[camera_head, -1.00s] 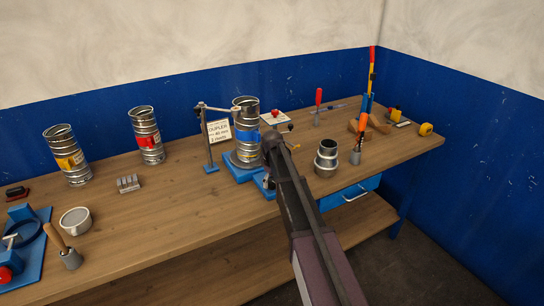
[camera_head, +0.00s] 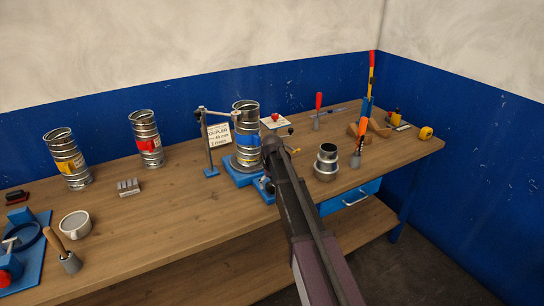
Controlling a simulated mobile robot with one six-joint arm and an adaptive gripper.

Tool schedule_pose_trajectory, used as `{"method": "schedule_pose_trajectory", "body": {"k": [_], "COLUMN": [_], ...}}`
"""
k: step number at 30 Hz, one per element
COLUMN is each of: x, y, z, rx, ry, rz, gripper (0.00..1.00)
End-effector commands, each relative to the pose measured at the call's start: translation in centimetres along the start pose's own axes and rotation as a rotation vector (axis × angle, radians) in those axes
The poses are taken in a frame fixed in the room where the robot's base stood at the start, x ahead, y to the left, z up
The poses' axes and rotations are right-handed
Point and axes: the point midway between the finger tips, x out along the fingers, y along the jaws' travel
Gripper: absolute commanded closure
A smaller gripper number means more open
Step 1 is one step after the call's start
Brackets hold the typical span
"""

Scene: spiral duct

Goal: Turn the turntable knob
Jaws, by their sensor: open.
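The turntable (camera_head: 238,178) is a blue base on the bench, with an upright metal spiral duct (camera_head: 245,112) on it. The duct carries a blue patch. A small blue part with a dark piece (camera_head: 264,187) sticks out at the turntable's front right; I cannot tell if it is the knob. My gripper (camera_head: 271,144) is just right of the duct, in front of it in the picture. Its fingers are mostly hidden by my own arm, and whether it touches anything is unclear.
A stand with a horizontal arm (camera_head: 208,145) and a paper sign (camera_head: 219,135) are left of the turntable. A metal collar (camera_head: 326,163) stands right of my arm. Two more ducts (camera_head: 66,158) (camera_head: 146,138) stand left. The bench front (camera_head: 185,220) is clear.

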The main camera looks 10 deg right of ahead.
Motion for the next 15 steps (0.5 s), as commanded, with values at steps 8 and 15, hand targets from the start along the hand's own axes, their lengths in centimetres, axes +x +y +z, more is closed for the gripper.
{"method": "schedule_pose_trajectory", "body": {"k": [8, 15], "x": [-2.0, -4.0], "y": [0.0, 0.0], "z": [0.0, 0.0], "rx": [0.063, 0.062], "ry": [0.000, 0.000], "rz": [0.000, 0.000], "gripper": [0.00, 0.00]}}
